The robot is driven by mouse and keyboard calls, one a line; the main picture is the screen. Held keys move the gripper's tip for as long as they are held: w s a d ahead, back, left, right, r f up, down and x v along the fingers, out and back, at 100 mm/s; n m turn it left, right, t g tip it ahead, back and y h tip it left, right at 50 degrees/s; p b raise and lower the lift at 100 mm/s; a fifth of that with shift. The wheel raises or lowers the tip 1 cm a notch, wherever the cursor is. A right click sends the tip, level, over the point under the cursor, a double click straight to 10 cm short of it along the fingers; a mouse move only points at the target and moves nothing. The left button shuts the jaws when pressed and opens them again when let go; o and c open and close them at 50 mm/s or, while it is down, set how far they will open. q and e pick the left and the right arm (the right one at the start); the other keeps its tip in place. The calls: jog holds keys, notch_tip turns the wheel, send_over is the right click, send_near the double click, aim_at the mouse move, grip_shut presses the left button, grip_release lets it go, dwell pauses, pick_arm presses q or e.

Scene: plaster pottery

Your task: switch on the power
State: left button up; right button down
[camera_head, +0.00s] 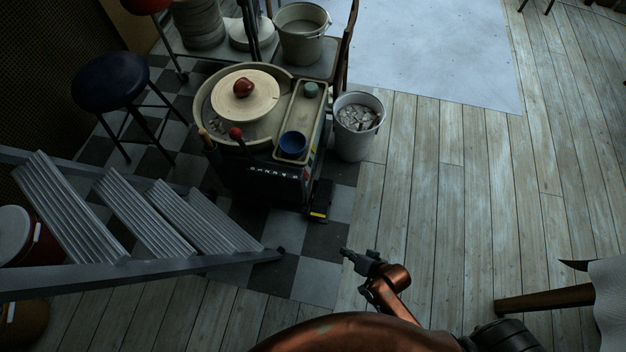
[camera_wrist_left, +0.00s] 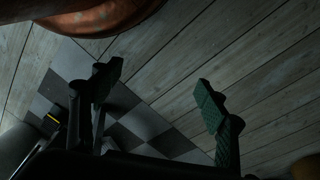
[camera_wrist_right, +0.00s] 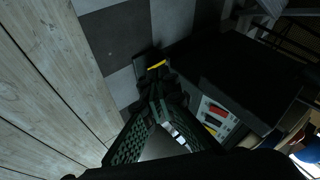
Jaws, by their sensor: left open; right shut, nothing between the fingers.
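The pottery wheel (camera_head: 270,185) stands on checkered tiles, with a dark front body. In the right wrist view, a pale panel (camera_wrist_right: 215,117) with red and yellow parts shows on the machine's side. It looks like the power control, but its setting is too small and dark to read. My right gripper (camera_head: 344,252) is shut and empty, in front of and to the right of the wheel, apart from it. In the right wrist view its fingertips (camera_wrist_right: 163,88) lie left of the panel. My left gripper (camera_wrist_left: 160,90) is open and empty over the floor, outside the head view.
A black pedal with a yellow stripe (camera_head: 318,214) lies by the wheel's front right corner. A grey stepladder (camera_head: 130,225) blocks the left. A bucket of scraps (camera_head: 358,118) stands right of the wheel.

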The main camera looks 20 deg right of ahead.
pick_arm(q)
jog(key=shift+o, duration=0.7)
jog(key=shift+w+d+f, duration=0.4)
jog(key=shift+w+f, duration=0.05)
jog(key=shift+f, duration=0.2)
jog(key=shift+w+d+f+t+h+b, duration=0.3)
jog(key=shift+w+d+f+t+b, duration=0.1)
jog(key=shift+w+t+b, duration=0.1)
pick_arm(e)
jog(key=w+d+r+m+t, duration=0.1)
jog(key=w+d+m+t, duration=0.1)
jog(key=w, duration=0.8)
jog(key=w+d+r+m+t, duration=0.2)
jog(key=w+m+t, duration=0.3)
jog(key=w, duration=0.5)
jog(key=shift+w+d+m+h, duration=0.2)
jog(key=shift+w+m+h, duration=0.1)
jog(key=shift+m+h, duration=0.1)
jog(key=shift+w, duration=0.1)
